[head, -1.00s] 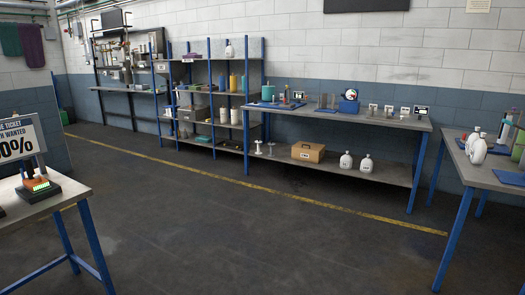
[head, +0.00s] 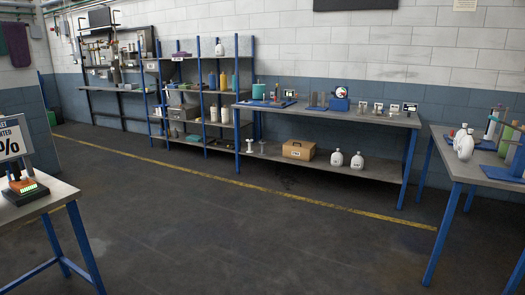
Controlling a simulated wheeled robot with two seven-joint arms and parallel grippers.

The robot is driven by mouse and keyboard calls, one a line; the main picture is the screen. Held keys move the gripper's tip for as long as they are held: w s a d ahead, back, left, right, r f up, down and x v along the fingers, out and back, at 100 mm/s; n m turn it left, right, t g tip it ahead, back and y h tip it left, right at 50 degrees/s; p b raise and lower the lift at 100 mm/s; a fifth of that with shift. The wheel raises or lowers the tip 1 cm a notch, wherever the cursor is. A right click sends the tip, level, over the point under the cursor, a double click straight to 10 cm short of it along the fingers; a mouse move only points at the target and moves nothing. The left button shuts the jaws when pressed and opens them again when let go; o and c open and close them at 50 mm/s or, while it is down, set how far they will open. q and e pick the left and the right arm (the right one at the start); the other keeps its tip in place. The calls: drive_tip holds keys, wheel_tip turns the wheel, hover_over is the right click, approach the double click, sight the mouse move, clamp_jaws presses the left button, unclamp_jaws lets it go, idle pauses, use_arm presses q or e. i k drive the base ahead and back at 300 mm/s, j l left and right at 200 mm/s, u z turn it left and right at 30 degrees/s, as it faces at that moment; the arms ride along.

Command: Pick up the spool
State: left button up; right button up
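Two small pale objects shaped like spools stand upright on the lower shelf of the long blue-legged bench, near its left end. One spool-like object (head: 249,145) is next to the other spool-like object (head: 262,147). They are too small to make out in detail, and I cannot tell which is the task's spool. Neither of my grippers is in view.
The long bench (head: 380,119) holds instruments on top; a cardboard box (head: 299,150) and white jugs (head: 357,162) share its lower shelf. A shelving rack (head: 200,65) stands left. Side tables flank me at left (head: 40,204) and right (head: 462,168). The floor (head: 230,220) between is clear.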

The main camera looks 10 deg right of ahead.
sight(262, 142)
drive_tip(key=z, duration=0.15)
drive_tip(key=i, duration=7.35)
